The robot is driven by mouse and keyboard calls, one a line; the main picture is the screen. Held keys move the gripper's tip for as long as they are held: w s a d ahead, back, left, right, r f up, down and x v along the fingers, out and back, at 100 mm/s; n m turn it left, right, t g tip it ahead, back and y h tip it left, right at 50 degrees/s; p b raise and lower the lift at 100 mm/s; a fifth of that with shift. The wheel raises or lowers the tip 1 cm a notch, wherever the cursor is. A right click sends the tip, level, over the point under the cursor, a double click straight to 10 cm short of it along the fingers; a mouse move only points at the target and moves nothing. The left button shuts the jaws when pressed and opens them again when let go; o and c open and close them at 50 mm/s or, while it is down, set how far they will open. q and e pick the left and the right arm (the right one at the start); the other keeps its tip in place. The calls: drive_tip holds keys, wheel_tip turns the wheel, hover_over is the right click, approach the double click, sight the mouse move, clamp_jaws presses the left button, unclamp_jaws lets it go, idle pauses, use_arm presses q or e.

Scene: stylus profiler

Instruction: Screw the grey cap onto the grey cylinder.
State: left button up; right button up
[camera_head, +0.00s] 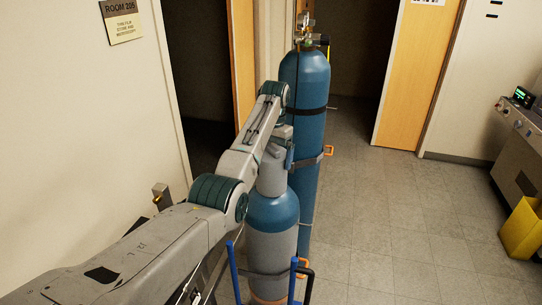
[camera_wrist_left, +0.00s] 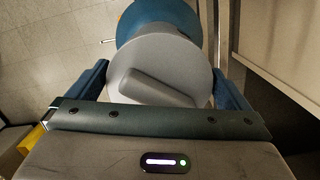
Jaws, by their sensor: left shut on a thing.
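The grey cylinder (camera_head: 268,246) stands upright in the head view, with a blue shoulder and a grey body. The grey cap (camera_head: 271,182) is upright at the cylinder's top, in line with it. I cannot tell whether its thread is engaged. My left gripper (camera_head: 283,158) comes in from above and is shut on the grey cap. In the left wrist view the cap (camera_wrist_left: 178,54) is between the two blue fingers of my left gripper (camera_wrist_left: 160,82), and the blue shoulder (camera_wrist_left: 155,10) shows beyond it. The cap hides the cylinder's neck. My right gripper is out of view.
A taller blue cylinder (camera_head: 312,84) with a valve stands strapped close behind the grey one. A cart frame with blue posts (camera_head: 235,270) surrounds the grey cylinder's base. A yellow bin (camera_head: 522,228) stands at the right. The floor (camera_head: 410,215) between is clear.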

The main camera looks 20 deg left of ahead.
use_arm(q)
drive_tip(key=m, duration=0.6)
drive_tip(key=shift+f+m+y, duration=0.3)
drive_tip(key=shift+m, duration=0.1)
drive_tip(key=m+t, duration=0.1)
drive_tip(key=m, duration=0.9)
drive_tip(key=shift+w+t, duration=0.1)
drive_tip(key=shift+t, duration=0.2)
drive_tip(key=m, duration=0.5)
drive_tip(key=shift+t, duration=0.3)
drive_tip(key=o, duration=1.6)
drive_tip(key=shift+c, duration=0.2)
drive_tip(key=shift+f, duration=0.1)
